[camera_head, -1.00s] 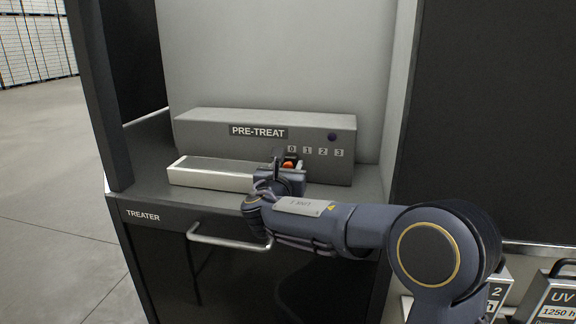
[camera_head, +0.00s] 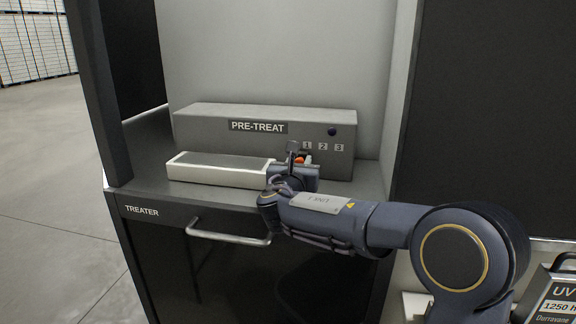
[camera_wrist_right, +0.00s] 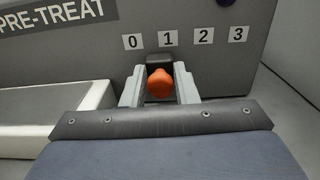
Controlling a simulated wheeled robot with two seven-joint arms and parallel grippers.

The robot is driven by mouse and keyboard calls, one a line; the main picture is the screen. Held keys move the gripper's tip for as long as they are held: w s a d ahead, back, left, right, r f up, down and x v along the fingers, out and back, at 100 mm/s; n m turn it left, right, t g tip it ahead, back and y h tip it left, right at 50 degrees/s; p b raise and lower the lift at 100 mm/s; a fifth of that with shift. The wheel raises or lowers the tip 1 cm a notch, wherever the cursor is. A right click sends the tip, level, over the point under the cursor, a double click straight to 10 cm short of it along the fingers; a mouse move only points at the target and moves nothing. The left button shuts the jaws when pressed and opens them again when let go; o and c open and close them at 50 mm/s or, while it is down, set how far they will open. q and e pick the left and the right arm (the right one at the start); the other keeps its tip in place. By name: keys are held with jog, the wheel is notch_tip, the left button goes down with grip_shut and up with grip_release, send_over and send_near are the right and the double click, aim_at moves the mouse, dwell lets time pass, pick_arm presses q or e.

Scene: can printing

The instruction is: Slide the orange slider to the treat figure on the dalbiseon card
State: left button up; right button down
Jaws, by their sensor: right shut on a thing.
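The orange slider (camera_head: 304,159) sits on the front face of the grey PRE-TREAT box (camera_head: 220,138). In the right wrist view the orange slider (camera_wrist_right: 160,84) is just below the label 1 (camera_wrist_right: 168,38). My right gripper (camera_wrist_right: 160,88) is shut on it, with a finger at each side. In the head view my right gripper (camera_head: 298,160) hides the 0 label and part of the slider. The dalbiseon card is not in view. My left gripper is not in view.
A white-rimmed tray (camera_head: 215,181) stands left of my right gripper on the treater shelf. A metal handle (camera_head: 228,239) is on the cabinet front below. A UV-labelled unit (camera_head: 556,296) stands at the lower right. Labels 2 and 3 lie to the right along the box.

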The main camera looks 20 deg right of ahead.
aim_at(323, 156)
jog(key=s+d, duration=0.1)
jog(key=d, duration=0.1)
jog(key=s+d+b, duration=0.1)
jog(key=s+d, duration=0.1)
jog(key=shift+s, duration=0.1)
jog(key=c, duration=1.3)
grip_release()
jog(key=v, duration=0.7)
jog(key=shift+s+a+b, duration=0.25)
jog(key=shift+s+b, duration=0.05)
